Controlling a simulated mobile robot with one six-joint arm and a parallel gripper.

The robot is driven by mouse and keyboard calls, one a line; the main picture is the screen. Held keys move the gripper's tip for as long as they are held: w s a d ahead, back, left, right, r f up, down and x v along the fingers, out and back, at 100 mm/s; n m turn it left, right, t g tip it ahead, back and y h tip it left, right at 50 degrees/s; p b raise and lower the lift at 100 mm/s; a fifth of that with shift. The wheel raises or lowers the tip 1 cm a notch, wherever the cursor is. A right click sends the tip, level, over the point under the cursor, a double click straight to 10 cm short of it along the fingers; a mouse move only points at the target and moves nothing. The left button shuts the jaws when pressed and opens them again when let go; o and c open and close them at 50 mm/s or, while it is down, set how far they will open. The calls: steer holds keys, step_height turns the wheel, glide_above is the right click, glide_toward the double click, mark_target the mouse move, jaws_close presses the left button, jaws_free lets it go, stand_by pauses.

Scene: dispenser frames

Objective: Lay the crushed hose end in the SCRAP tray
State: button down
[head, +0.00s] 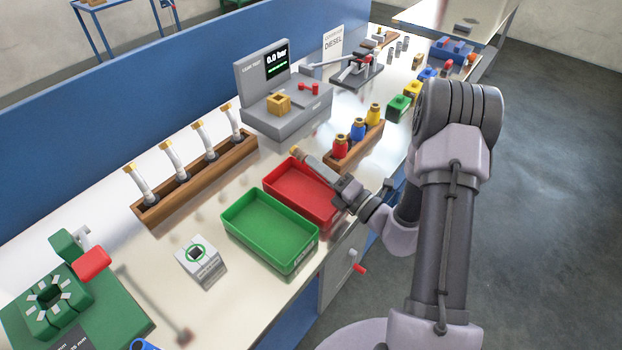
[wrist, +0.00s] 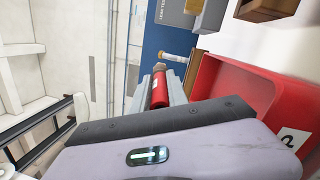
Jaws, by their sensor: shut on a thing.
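My gripper (head: 309,162) is shut on a hose end, a red cylinder (wrist: 159,90) with a brownish tip, between the two fingers in the wrist view. In the head view mostly its brass-coloured tip (head: 297,152) shows; the fingers hide the rest. I cannot see whether it is crushed. My gripper reaches in from the right, above the far part of the red tray (head: 272,186). The red tray also shows beside my gripper in the wrist view (wrist: 235,88), with a partly visible white label. I cannot read SCRAP on it. The hose end appears raised, not lying in the tray.
A green tray (head: 238,232) stands left of the red one. A wooden rack (head: 160,212) holds several pale hoses. Another wooden rack (head: 368,147) holds red, blue and yellow pieces. A grey test unit (head: 287,127) stands behind. A green machine (head: 45,310) is at front left.

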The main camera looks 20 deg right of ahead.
steer(key=c, duration=1.2)
jaws_free()
steer(key=f, duration=0.2)
steer(key=s+a+f+n+g, duration=0.1)
steer(key=s+a+f+g, duration=0.1)
steer(key=f, duration=0.1)
steer(key=shift+a+f+n+y, duration=0.1)
steer(key=shift+f+n+y, duration=0.2)
steer(key=shift+f+n, duration=0.1)
steer(key=shift+s+d, duration=0.25)
steer(key=shift+s, duration=0.1)
steer(key=shift+m+t, duration=0.4)
steer(key=shift+m, duration=0.2)
steer(key=s+d, duration=0.1)
steer(key=d, duration=0.1)
steer(key=s+d+p, duration=0.1)
steer(key=s+d, duration=0.1)
steer(key=d, duration=0.1)
steer(key=shift+s+d+r+p, duration=0.25)
steer(key=shift+d+r+p, duration=0.05)
steer(key=shift+c, duration=1.3)
steer(key=shift+o, duration=1.3)
steer(key=s+d+r+t+p, duration=0.1)
steer(key=s+d+r+p, duration=0.1)
steer(key=s+d, duration=0.3)
steer(key=s, duration=0.4)
steer(key=shift+r+m+t+h, duration=0.3)
steer(key=shift+m+h, duration=0.1)
steer(key=shift+w, duration=0.1)
